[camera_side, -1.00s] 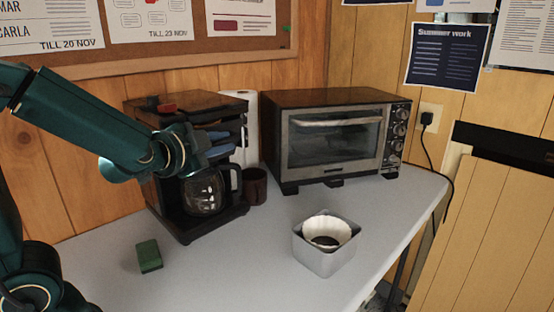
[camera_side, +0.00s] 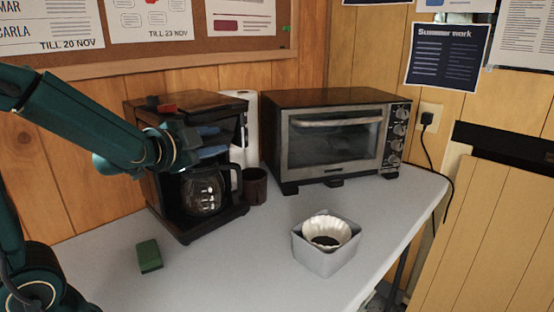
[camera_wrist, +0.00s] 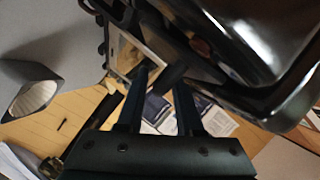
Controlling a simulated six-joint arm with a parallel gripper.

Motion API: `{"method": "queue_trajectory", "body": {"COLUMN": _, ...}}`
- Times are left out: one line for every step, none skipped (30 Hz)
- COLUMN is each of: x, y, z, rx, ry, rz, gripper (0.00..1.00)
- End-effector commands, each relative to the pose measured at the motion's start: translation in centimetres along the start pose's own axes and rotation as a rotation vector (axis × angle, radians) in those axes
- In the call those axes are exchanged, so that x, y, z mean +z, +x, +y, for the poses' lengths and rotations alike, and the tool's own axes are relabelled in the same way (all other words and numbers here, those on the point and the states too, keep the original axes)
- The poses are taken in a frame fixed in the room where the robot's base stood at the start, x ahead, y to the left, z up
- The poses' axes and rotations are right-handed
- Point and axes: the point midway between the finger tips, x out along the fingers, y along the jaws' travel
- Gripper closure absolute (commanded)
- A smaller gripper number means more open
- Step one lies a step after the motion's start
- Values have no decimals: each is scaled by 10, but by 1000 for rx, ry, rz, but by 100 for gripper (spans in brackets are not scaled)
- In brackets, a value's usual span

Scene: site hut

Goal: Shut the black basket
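The coffee maker (camera_side: 163,104) stands against the back wall, black with a wood-toned top. Its black basket is at the upper front, above the glass carafe (camera_side: 205,191). My gripper (camera_side: 214,140) is in front of it and hides most of it, so I cannot tell whether it sits flush. In the wrist view, my gripper (camera_wrist: 161,78) has its two fingers apart, with dark parts of the machine close to the tips. Glossy black surfaces fill the upper right there. Whether the fingers touch the basket is not clear.
A toaster oven (camera_side: 335,150) stands to the right, with a dark brown cup (camera_side: 255,186) between. A square metal tin (camera_side: 325,261) with a white paper filter (camera_side: 329,226) is at front right. A green sponge (camera_side: 149,255) lies at front left. The table's front middle is clear.

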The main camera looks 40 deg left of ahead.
Motion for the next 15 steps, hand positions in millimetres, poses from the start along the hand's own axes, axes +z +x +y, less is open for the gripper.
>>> {"method": "queue_trajectory", "body": {"x": -2, "y": -1, "z": -3, "rx": -11, "ry": -1, "rz": 4, "gripper": 54}}
{"method": "queue_trajectory", "body": {"x": -2, "y": -2, "z": -3, "rx": -11, "ry": -1, "rz": 5, "gripper": 54}}
{"method": "queue_trajectory", "body": {"x": -2, "y": -4, "z": -4, "rx": -12, "ry": -1, "rz": 5, "gripper": 54}}
{"method": "queue_trajectory", "body": {"x": -2, "y": -6, "z": -4, "rx": -12, "ry": -1, "rz": 5, "gripper": 54}}
{"method": "queue_trajectory", "body": {"x": -2, "y": -9, "z": -3, "rx": -11, "ry": -2, "rz": 5, "gripper": 54}}
{"method": "queue_trajectory", "body": {"x": -2, "y": -13, "z": -3, "rx": -10, "ry": -2, "rz": 5, "gripper": 54}}
{"method": "queue_trajectory", "body": {"x": -2, "y": -16, "z": -3, "rx": -10, "ry": -2, "rz": 6, "gripper": 54}}
{"method": "queue_trajectory", "body": {"x": -2, "y": -19, "z": -3, "rx": -10, "ry": -3, "rz": 6, "gripper": 54}}
{"method": "queue_trajectory", "body": {"x": -2, "y": -23, "z": -3, "rx": -9, "ry": -2, "rz": 6, "gripper": 54}}
{"method": "queue_trajectory", "body": {"x": -2, "y": -26, "z": -2, "rx": -8, "ry": -3, "rz": 6, "gripper": 54}}
{"method": "queue_trajectory", "body": {"x": -2, "y": -29, "z": -2, "rx": -8, "ry": -3, "rz": 6, "gripper": 54}}
{"method": "queue_trajectory", "body": {"x": -1, "y": -33, "z": -3, "rx": -9, "ry": -2, "rz": 3, "gripper": 54}}
{"method": "queue_trajectory", "body": {"x": -1, "y": -35, "z": -3, "rx": -9, "ry": -3, "rz": 2, "gripper": 54}}
{"method": "queue_trajectory", "body": {"x": -1, "y": -38, "z": -3, "rx": -8, "ry": -2, "rz": 2, "gripper": 54}}
{"method": "queue_trajectory", "body": {"x": 0, "y": -41, "z": -2, "rx": -7, "ry": -2, "rz": 0, "gripper": 54}}
